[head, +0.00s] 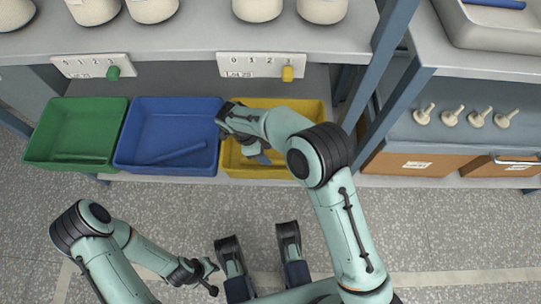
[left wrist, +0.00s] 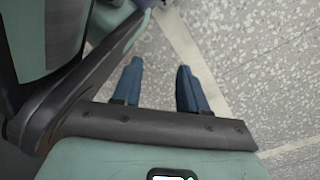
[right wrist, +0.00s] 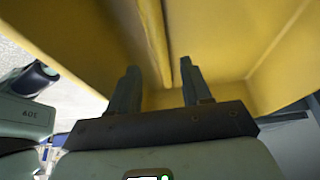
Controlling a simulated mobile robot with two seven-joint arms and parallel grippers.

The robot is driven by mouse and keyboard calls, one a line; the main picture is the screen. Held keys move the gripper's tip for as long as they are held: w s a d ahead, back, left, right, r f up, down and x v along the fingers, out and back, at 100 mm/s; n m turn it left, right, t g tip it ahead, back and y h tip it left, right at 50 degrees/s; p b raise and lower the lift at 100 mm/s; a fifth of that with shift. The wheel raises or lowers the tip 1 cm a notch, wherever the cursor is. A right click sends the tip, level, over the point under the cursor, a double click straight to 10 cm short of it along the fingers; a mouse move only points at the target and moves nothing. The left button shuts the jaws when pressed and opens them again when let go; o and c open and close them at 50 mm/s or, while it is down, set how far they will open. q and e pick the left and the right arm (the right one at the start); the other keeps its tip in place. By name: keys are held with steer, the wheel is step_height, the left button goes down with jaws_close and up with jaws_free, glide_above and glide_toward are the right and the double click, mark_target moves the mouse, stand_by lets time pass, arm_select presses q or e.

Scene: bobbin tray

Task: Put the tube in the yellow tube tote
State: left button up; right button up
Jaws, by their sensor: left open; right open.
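The yellow tube tote (head: 312,112) stands at the right end of the row of totes on the low shelf. My right gripper (head: 262,158) is open over it. The right wrist view shows the tote's yellow inside (right wrist: 225,40) beyond the open fingers (right wrist: 158,88). A long yellow strip runs between the fingertips there; I cannot tell whether it is a tube or part of the tote. My left gripper (head: 210,277) is open and empty above the floor; its fingers (left wrist: 158,85) show only floor between them.
A shelf with pale bobbins (head: 257,8) overhangs behind. A blue post (head: 385,50) stands at the right. The floor in front is clear.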

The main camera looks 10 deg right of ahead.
arm_select(q)
steer(key=w+r, duration=0.1)
steer(key=w+r+t+p, duration=0.1)
steer(key=w, duration=0.1)
steer(key=shift+d, duration=0.2)
arm_select(e)
steer(key=v, duration=0.6)
steer(key=shift+r, duration=0.3)
steer(key=shift+a, duration=0.1)
